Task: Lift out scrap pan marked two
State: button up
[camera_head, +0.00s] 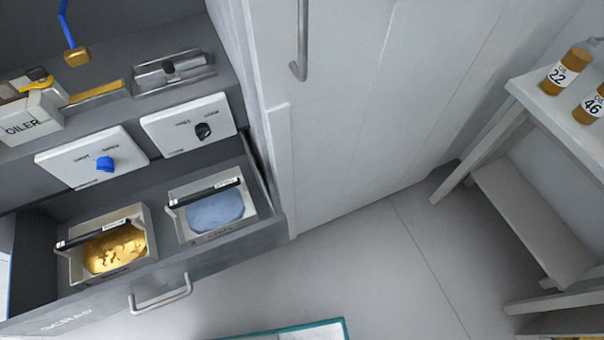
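An open drawer (88,304) marked SCRAP at lower left holds two pans side by side. The right pan (181,226) is light grey, with blue-grey material inside and a black handle bar across its back edge. Small lettering on its front may begin with a 2, but it is too small to be sure. The left pan (150,236) is pale, with gold shavings inside and a similar black bar. Its marking cannot be read. Both pans sit inside the drawer. My gripper is not in view.
The drawer has a metal handle (160,293). Above it are two white switch panels (73,165) (180,118) and an oiler box (28,118). A tall white cabinet (340,110) stands to the right. A shelf stand (520,85) holds brown bottles (566,70). Floor (380,260) is clear between.

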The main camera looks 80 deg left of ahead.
aim_at(203, 210)
jog(key=u, duration=0.25)
jog(key=i, duration=0.35)
jog(key=u, duration=3.2)
